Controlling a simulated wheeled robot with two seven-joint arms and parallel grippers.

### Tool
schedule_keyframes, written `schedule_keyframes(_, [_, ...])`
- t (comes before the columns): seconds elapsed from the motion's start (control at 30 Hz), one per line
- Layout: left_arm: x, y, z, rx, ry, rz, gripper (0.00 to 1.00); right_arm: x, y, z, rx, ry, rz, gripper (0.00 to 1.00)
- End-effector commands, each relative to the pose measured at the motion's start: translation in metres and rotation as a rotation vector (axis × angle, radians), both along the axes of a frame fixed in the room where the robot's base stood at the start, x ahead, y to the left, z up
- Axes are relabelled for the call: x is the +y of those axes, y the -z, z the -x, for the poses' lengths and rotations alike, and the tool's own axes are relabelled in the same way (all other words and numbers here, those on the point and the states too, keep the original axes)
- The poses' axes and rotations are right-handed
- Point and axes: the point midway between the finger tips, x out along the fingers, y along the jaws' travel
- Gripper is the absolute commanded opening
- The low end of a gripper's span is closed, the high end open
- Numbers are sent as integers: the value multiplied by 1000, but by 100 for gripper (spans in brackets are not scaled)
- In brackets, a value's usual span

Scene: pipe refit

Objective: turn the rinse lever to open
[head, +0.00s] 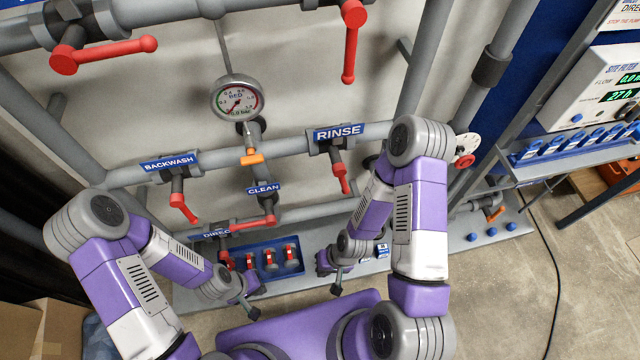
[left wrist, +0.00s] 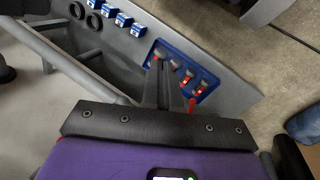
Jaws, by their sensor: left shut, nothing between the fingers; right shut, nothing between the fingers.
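The rinse lever (head: 341,178) is red and hangs from a grey valve under the blue RINSE sign (head: 338,132), pointing down and slightly right. My left gripper (head: 250,311) is shut and empty, low in front of the panel, below and to the left of the lever and apart from it. Its closed fingers (left wrist: 166,82) show in the left wrist view near the blue tray. My right gripper (head: 337,289) is shut and empty, below the lever and apart from it. My right forearm stands just right of the lever.
A pressure gauge (head: 237,98) is above. A blue tray (head: 244,255) with red-banded parts lies on the grey shelf behind my left gripper. Small blue-and-white boxes (left wrist: 123,20) stand on the shelf.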

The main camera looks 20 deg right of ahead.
Motion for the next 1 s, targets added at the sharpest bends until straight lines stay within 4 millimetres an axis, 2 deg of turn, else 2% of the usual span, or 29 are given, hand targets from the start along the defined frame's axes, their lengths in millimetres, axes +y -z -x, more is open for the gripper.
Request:
schedule_keyframes(0.23, [0, 1, 1, 6, 3, 1, 0, 0, 1, 0, 1, 1, 0, 0])
schedule_keyframes(0.4, [-6, 14, 12, 109, 47, 26, 0, 0, 12, 0, 0, 1, 0, 0])
schedule_keyframes(0.47, [-14, 19, 18, 178, 77, 69, 0, 0, 19, 0, 0, 1, 0, 0])
schedule_keyframes(0.53, [-31, 19, 23, 259, 113, 165, 0, 0, 28, 0, 0, 1, 0, 0])
schedule_keyframes(0.63, [-64, 7, 19, 332, 151, 385, 0, 0, 42, 0, 0, 1, 0, 0])
schedule_keyframes(0.73, [-99, -20, -5, 313, 162, 661, 0, 0, 54, 0, 0, 1, 0, 0])
schedule_keyframes(0.8, [-117, -44, -30, 245, 153, 857, 0, 0, 62, 0, 0, 1, 0, 0])
schedule_keyframes(0.9, [-130, -78, -71, 97, 117, 1096, 0, 0, 71, 0, 0, 1, 0, 0])
schedule_keyframes(1.0, [-130, -106, -106, -60, 75, 1263, 0, 0, 77, 0, 0, 1, 0, 0])
